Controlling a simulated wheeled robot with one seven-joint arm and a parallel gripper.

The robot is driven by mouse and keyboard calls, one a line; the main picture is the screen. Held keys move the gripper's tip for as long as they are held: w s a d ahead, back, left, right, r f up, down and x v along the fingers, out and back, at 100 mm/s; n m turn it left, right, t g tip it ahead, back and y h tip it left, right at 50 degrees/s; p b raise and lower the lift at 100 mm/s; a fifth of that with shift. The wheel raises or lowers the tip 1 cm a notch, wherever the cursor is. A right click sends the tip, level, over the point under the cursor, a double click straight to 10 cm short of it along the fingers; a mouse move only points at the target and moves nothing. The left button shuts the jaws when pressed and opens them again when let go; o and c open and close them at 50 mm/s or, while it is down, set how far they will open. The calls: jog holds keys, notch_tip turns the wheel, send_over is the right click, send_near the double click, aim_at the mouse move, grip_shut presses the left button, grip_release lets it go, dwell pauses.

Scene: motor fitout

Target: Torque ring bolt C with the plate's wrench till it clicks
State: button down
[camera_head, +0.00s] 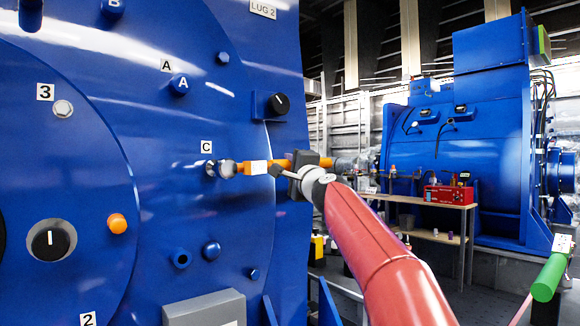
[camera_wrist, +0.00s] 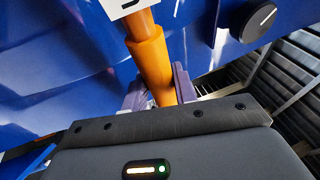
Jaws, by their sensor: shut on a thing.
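Ring bolt C (camera_head: 210,169) is a silver bolt on the blue motor face, under a white "C" label (camera_head: 206,147). An orange wrench (camera_head: 246,168) with a white tag reaches it from the right, roughly level. Its head end meets the bolt in the picture; I cannot tell how fully it is seated. My gripper (camera_head: 300,161) is shut on the wrench's handle, right of the bolt. In the wrist view the orange handle (camera_wrist: 150,62) runs between the jaws of my gripper (camera_wrist: 160,92).
Blue bolt A (camera_head: 179,85) is above. A black knob (camera_head: 278,104) sits close above my gripper. An orange button (camera_head: 117,223), a large dial (camera_head: 50,240) and a grey box (camera_head: 204,308) are on the motor. A workbench (camera_head: 425,201) stands behind at right.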

dwell(0.3)
jog(key=shift+f+m, duration=0.4)
jog(key=shift+f, duration=0.05)
jog(key=s+d+b, duration=0.4)
jog(key=s, duration=0.2)
dwell(0.5)
jog(key=s+d+b, duration=0.2)
jog(key=s+d, duration=0.5)
jog(key=s, duration=0.3)
jog(key=s+d+b, duration=0.2)
jog(key=s+d, duration=0.4)
jog(key=s, duration=0.4)
jog(key=shift+s+d, duration=0.3)
jog(key=shift+d, duration=0.1)
dwell(0.4)
